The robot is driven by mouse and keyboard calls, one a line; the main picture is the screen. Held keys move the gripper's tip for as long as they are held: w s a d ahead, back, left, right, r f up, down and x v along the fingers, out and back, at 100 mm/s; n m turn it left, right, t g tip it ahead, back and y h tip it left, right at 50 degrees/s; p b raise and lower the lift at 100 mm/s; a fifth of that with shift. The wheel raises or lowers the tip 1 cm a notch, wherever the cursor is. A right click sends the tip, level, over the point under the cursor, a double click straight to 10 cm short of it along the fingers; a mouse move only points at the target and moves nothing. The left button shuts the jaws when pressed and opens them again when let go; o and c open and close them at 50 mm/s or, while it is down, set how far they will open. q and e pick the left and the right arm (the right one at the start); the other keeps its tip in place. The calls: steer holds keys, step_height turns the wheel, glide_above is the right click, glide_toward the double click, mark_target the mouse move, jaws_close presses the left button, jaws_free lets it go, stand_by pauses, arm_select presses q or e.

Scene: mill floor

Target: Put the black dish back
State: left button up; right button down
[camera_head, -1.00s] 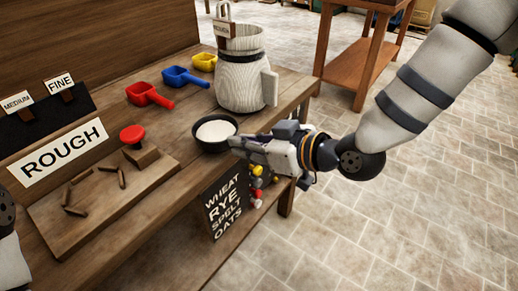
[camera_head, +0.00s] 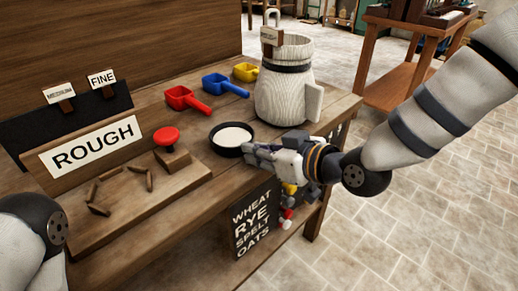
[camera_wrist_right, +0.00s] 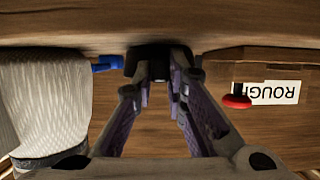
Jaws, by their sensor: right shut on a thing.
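The black dish (camera_head: 214,148), with white powder inside, is at the front of the wooden table, between the board with the red knob and the pale jar. My right gripper (camera_head: 252,151) is shut on its right side. Whether the dish touches the tabletop or hangs just above it, I cannot tell. In the right wrist view the dish's dark edge (camera_wrist_right: 150,54) sits between the fingertips (camera_wrist_right: 156,80). My left gripper is not in view; only part of my left arm shows at the lower left.
A ridged pale jar (camera_head: 280,95) stands right of the dish. Red (camera_head: 182,97), blue (camera_head: 217,83) and yellow (camera_head: 246,71) scoops lie behind. A board with a red knob (camera_head: 166,136) and a ROUGH sign (camera_head: 93,147) are at left. A grain-list sign (camera_head: 255,222) hangs in front.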

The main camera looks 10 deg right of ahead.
steer(key=c, duration=1.5)
jaws_free()
steer(key=shift+c, duration=0.2)
steer(key=shift+s+d, duration=0.1)
